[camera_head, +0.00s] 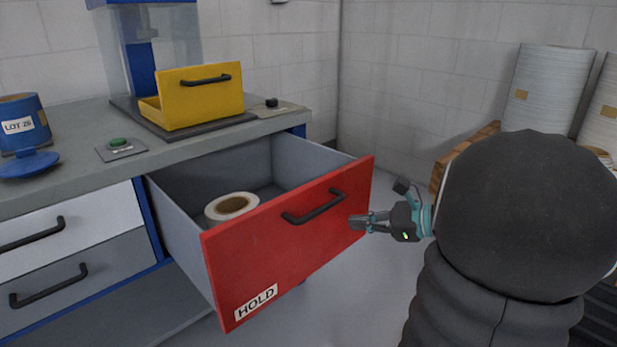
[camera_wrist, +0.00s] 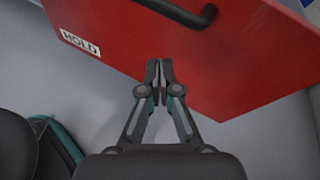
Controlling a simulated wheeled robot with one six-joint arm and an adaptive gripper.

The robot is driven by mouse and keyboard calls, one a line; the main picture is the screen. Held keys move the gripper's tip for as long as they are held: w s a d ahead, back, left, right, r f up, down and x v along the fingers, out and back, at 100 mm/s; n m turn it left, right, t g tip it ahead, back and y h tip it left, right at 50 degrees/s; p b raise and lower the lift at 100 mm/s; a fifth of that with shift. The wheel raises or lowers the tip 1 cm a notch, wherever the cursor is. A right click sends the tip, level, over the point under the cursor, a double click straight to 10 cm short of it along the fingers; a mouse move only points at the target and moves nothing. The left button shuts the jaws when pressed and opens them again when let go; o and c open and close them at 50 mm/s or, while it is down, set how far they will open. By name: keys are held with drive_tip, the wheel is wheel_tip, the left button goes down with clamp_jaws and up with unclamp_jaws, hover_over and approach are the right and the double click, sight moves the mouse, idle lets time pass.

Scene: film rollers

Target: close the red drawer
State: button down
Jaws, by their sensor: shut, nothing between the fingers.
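The red drawer (camera_head: 290,245) stands pulled well out from the bench in the head view, with a black bar handle (camera_head: 314,207) and a HOLD label on its front. A white roll (camera_head: 231,206) lies inside it. My gripper (camera_head: 357,222) is shut and empty, at the right part of the drawer front, right of the handle. In the wrist view the shut fingertips (camera_wrist: 159,66) point at the red front (camera_wrist: 150,35), below the handle (camera_wrist: 180,10). I cannot tell whether they touch it.
The bench top (camera_head: 190,150) bears a yellow box (camera_head: 200,97), a green button (camera_head: 119,143) and a blue canister (camera_head: 20,125). White and grey drawers (camera_head: 60,225) are shut at left. White rolls (camera_head: 545,90) stand on a wooden pallet (camera_head: 465,150) at right.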

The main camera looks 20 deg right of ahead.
drive_tip(key=s+d+m+t+h, duration=0.25)
drive_tip(key=d+m+t, duration=0.4)
drive_tip(key=d, duration=0.85)
approach(364, 181)
drive_tip(key=shift+m+g, duration=0.25)
drive_tip(key=shift+m, duration=0.1)
drive_tip(key=x, duration=0.7)
drive_tip(key=shift+r, duration=0.25)
drive_tip(key=shift+w, duration=0.15)
